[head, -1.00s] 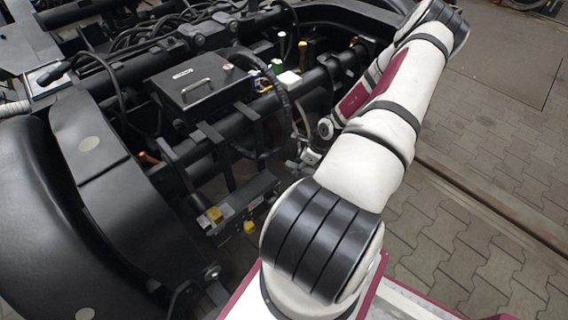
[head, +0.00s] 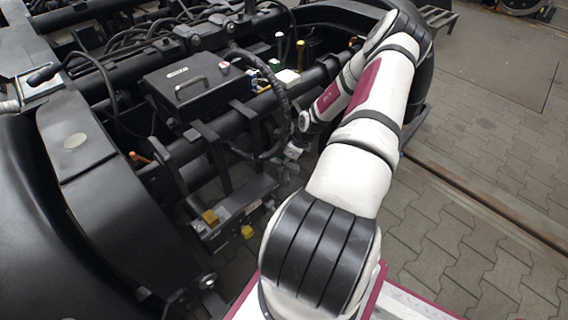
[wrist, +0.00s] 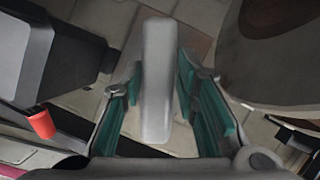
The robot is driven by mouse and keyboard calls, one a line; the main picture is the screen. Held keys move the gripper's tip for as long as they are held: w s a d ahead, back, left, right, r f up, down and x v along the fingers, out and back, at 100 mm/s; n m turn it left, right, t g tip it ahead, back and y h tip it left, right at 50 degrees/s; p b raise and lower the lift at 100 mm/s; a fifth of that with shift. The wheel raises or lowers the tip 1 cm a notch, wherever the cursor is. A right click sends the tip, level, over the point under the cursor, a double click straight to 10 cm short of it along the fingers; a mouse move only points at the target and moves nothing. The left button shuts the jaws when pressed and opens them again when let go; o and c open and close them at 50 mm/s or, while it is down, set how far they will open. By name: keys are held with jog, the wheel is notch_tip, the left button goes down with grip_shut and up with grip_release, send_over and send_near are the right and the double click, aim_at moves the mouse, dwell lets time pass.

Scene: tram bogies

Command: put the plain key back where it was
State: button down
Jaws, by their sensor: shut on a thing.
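In the wrist view my gripper (wrist: 159,64), with its teal pads, is shut on a smooth pale grey bar (wrist: 157,110), which I take for the plain key. The bar stands lengthwise between the fingers. Its far end reaches past the fingertips, over paving. In the head view my forearm reaches out over the right side of the bogie and folds back. The gripper and the key cannot be made out clearly there. No place that is clearly the key's own can be made out.
The bogie carries a black box (head: 188,86) with a handle, a thick hose (head: 281,122) and yellow blocks (head: 210,217). Paving (head: 490,150) lies open at right.

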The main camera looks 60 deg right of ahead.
jog(key=c, duration=1.2)
grip_release()
jog(key=shift+c, duration=0.2)
jog(key=p+v, duration=0.5)
jog(key=v, duration=0.7)
jog(key=shift+w+r, duration=0.1)
